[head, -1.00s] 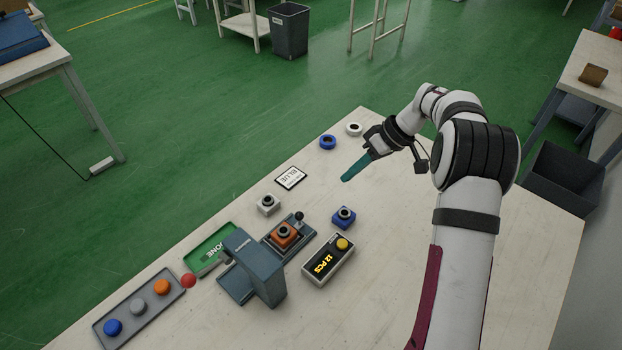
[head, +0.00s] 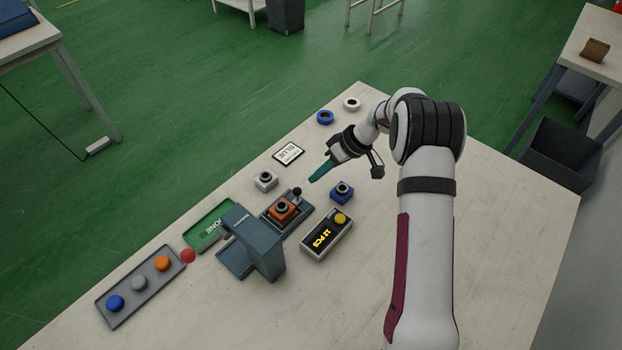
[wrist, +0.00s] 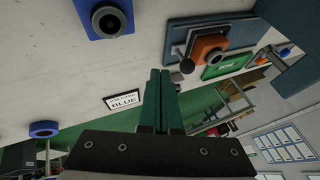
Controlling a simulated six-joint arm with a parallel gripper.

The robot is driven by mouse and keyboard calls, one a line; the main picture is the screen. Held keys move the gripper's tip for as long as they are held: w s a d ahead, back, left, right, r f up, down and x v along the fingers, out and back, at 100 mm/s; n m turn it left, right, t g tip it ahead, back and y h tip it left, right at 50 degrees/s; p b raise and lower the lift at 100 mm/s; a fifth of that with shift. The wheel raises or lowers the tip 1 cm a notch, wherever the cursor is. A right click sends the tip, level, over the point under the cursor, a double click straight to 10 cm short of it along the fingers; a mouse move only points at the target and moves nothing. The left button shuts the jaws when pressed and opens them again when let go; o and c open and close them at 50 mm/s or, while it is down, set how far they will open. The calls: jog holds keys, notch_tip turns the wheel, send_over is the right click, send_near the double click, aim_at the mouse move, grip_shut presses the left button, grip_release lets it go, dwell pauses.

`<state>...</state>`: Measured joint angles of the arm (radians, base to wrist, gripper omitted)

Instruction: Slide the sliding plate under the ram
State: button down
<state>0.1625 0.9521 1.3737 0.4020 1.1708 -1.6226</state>
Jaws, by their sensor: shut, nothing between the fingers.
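The ram stands on the blue-grey press (head: 262,243). My gripper (head: 312,179), with teal fingers, is shut and empty, above the table a little beyond the knob and apart from it. In the wrist view the shut fingers (wrist: 161,85) point toward the orange block (wrist: 208,48), with the knob close by their tips.
A blue block (head: 342,192) and a counter box (head: 327,236) stand right of the press. A grey tray (head: 141,289) holds coloured caps. Two rings lie at the far edge.

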aim_at(280, 210)
jog(key=shift+s+a+f, duration=0.25)
jog(key=shift+s+a, duration=0.45)
jog(key=shift+a, duration=0.25)
jog(key=s+a, duration=0.8)
jog(key=shift+s+a, duration=0.35)
jog(key=w+d, duration=0.2)
jog(key=d, duration=0.1)
jog(key=shift+w+d+r, duration=0.1)
jog(key=shift+r, duration=0.25)
jog(key=v, duration=1)
jog(key=shift+w+d, duration=0.15)
jog(key=shift+w, duration=0.1)
